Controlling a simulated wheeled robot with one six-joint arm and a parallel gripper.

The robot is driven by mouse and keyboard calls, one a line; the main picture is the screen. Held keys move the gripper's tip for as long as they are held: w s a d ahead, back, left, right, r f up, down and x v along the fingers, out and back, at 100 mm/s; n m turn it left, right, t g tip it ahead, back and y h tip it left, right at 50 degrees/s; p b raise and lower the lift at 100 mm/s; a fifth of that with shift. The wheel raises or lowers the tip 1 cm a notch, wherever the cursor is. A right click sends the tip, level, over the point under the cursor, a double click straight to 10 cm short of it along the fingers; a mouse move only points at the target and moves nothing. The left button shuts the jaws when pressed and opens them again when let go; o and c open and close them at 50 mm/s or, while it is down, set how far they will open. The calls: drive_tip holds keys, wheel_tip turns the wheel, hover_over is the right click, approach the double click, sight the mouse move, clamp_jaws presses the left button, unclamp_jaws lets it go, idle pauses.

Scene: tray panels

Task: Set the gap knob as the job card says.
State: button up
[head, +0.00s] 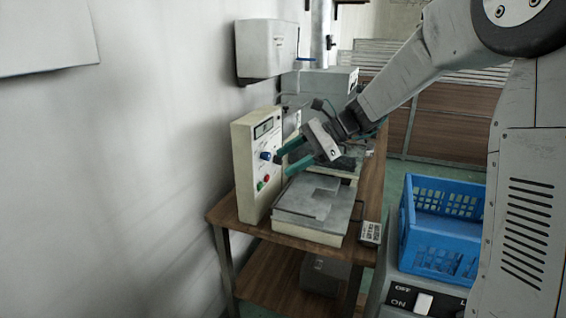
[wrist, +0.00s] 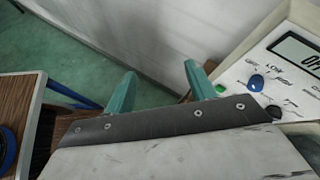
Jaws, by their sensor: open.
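A cream control panel (head: 250,165) stands upright on the bench, with a blue knob (head: 265,155) and a dark knob (head: 277,158) below its display. In the wrist view the blue knob (wrist: 256,83) and the dark knob (wrist: 273,112) show at the right. Their labels are too small to read, so I cannot tell which is the gap knob. My gripper (head: 285,162) has its teal fingers apart and empty, close in front of the panel. In the wrist view my gripper (wrist: 160,70) is left of both knobs. A small printed card (head: 370,233) is at the bench's front right; its text is unreadable.
A green button (head: 260,186) and a red button (head: 267,178) sit low on the panel. A flat grey-topped machine (head: 312,220) lies right of it on the wooden bench (head: 222,212). A blue crate (head: 440,250) is at the right. The display (wrist: 298,50) is partly cut off.

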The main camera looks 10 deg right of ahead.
drive_tip(key=w+d+f+m+t+y, duration=0.1)
drive_tip(key=w+d+f+m+t, duration=0.2)
drive_tip(key=w, duration=0.4)
drive_tip(key=w+d+f+m+t+y, duration=0.1)
drive_tip(key=w+f+m+y, duration=0.1)
drive_tip(key=w+f+m, duration=0.35)
drive_tip(key=m+t, duration=0.5)
drive_tip(key=m, duration=0.2)
approach(282, 161)
drive_tip(key=shift+w+a+r+n, duration=0.1)
drive_tip(key=shift+w+a+n, duration=0.05)
drive_tip(key=shift+a, duration=0.3)
drive_tip(key=shift+w+a+r+n, duration=0.1)
drive_tip(key=shift+w+a, duration=0.05)
drive_tip(key=shift+a, duration=0.3)
drive_tip(key=shift+w+a+f, duration=0.1)
drive_tip(key=shift+w+f, duration=0.1)
drive_tip(key=shift+w, duration=0.1)
drive_tip(key=x, duration=0.7)
drive_tip(key=shift+a+r, duration=0.1)
drive_tip(key=c, duration=1)
